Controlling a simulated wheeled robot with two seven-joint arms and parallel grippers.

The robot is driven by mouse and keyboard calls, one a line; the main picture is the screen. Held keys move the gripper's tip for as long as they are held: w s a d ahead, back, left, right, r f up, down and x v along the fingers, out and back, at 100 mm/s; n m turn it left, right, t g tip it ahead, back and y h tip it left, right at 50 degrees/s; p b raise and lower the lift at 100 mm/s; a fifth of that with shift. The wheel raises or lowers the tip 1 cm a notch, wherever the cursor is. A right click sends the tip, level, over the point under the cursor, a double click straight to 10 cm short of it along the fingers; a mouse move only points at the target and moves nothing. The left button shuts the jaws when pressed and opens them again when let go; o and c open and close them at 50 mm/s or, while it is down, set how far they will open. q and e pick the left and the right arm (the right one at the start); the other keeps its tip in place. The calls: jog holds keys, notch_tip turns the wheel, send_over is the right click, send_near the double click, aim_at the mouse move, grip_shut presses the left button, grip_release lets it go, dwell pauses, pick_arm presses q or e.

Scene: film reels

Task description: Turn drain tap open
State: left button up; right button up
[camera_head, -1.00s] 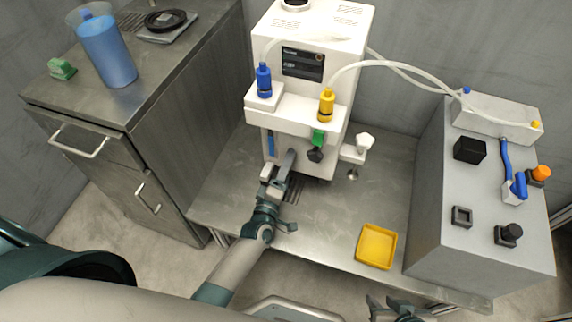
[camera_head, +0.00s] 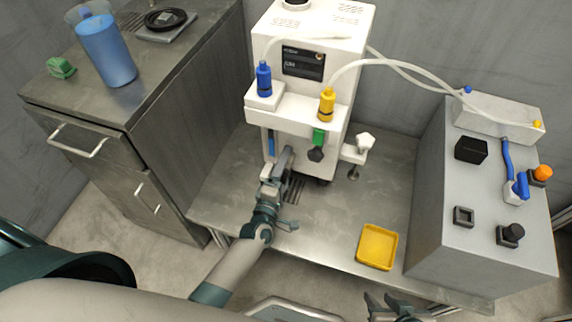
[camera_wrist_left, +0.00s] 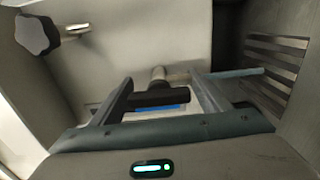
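The white machine (camera_head: 312,45) stands on the metal bench, with a blue strip (camera_head: 271,143) low on its front left. In the left wrist view, a short metal stem (camera_wrist_left: 158,75) with a black bar (camera_wrist_left: 160,98) lies between my fingers, apparently the drain tap; a blue patch (camera_wrist_left: 175,109) shows behind the bar. My left gripper (camera_head: 279,160) is at the machine's lower front. Its fingers (camera_wrist_left: 161,80) are open on both sides of the bar; I cannot tell whether they touch it. My right gripper (camera_head: 388,300) is open and empty at the bottom edge.
A dark star knob (camera_head: 316,155) sits under a green part (camera_head: 319,137), right of my left gripper. A white knob (camera_head: 365,141) is further right. A yellow tray (camera_head: 377,247) lies on the bench front. A grey control box (camera_head: 480,200) stands at right.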

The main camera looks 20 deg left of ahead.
pick_arm(q)
jog(key=shift+s, duration=0.15)
jog(key=s, duration=1.7)
jog(key=shift+a, duration=0.3)
jog(key=shift+d, duration=0.1)
